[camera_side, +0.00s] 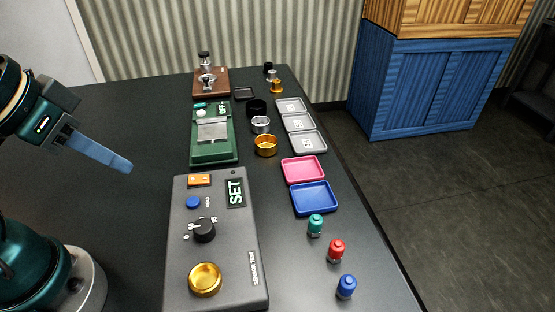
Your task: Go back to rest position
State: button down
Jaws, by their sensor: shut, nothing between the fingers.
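My gripper (126,166) shows at the left of the side view, raised above the black table (118,235). Its grey-blue fingers are shut with nothing between them. They point down and to the right, apart from every object. The dark grey test box (221,262) with a "SET" display, a black knob, a blue button and a gold cup (205,279) stands to the right of my gripper. The green scale-like device (214,135) stands behind that box, its display showing what looks like "OFF".
Grey trays (308,143), a pink tray (303,169) and a blue tray (314,198) line the right side. Teal (315,225), red (336,251) and blue (346,287) small capped pieces stand near the right edge. A brown-based device (210,82) stands at the back. The table's left is clear.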

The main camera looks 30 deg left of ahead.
jog(key=shift+f+m, duration=0.3)
jog(key=shift+f, duration=0.15)
dwell(0.4)
